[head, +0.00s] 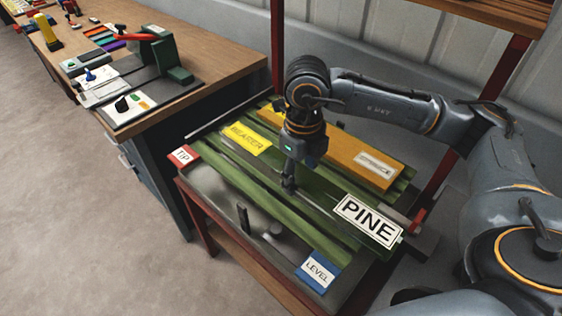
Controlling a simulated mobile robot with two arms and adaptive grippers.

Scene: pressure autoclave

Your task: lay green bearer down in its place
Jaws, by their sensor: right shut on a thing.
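My right gripper (288,184) points down over the middle of the rack and is shut on a long green piece, which I take to be the green bearer (322,205). It lies lengthwise over the rack, low among other green strips; I cannot tell whether it rests on them. A yellow BEARER label (247,138) is at the far left of the rack. A white PINE label (368,221) is at the near right end. My fingertips and the grip are partly hidden by the gripper body. My left gripper is not in view.
An orange block (362,159) lies along the rack's back. A red TIP label (184,155) and a blue LEVEL label (318,271) mark the front corners. Red posts (278,45) rise behind. A workbench (215,59) with tools stands left; the floor in front is clear.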

